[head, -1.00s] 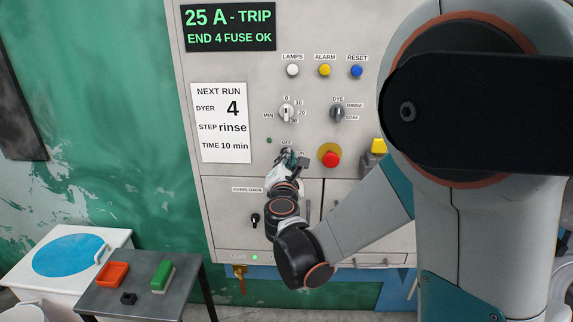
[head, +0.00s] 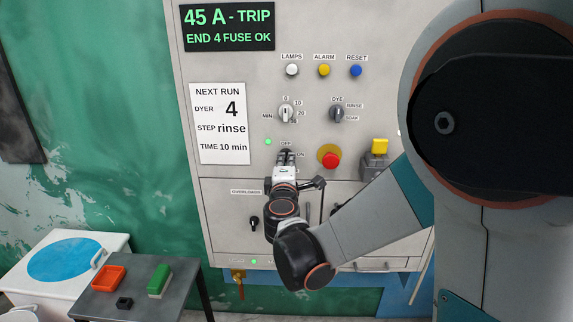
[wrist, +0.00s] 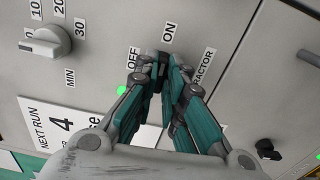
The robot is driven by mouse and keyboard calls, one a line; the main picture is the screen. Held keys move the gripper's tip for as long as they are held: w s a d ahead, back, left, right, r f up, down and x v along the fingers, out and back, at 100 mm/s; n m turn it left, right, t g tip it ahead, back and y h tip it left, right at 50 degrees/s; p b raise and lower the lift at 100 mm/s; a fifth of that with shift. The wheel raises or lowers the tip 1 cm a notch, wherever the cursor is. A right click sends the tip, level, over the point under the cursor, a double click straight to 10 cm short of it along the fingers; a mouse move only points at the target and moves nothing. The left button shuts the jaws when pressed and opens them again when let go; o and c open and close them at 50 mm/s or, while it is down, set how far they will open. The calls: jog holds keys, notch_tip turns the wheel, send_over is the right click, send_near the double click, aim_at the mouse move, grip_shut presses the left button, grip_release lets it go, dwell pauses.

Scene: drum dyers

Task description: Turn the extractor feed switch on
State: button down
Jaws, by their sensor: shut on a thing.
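The extractor feed switch (wrist: 162,57) is a small dark lever on the grey panel, between the OFF and ON labels in the wrist view. My gripper (wrist: 161,80) is shut on it, with its teal fingers hiding most of the lever and part of the EXTRACTOR label. In the head view my gripper (head: 286,158) is at the switch, just below the OFF label. The exact lever angle is hard to see. The small lamp (head: 268,142) beside the switch glows bright green; it also shows in the wrist view (wrist: 122,90).
A red push button (head: 331,160) and a yellow-topped grey box (head: 379,147) are right of my gripper. Two knobs (head: 286,113) (head: 337,114) sit above. The display (head: 228,27) reads 45 A - TRIP. A low table (head: 140,300) stands at lower left.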

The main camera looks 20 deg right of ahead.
jog(key=shift+m, duration=0.3)
jog(key=c, duration=1.7)
grip_release()
jog(key=v, duration=0.7)
jog(key=shift+s, duration=0.2)
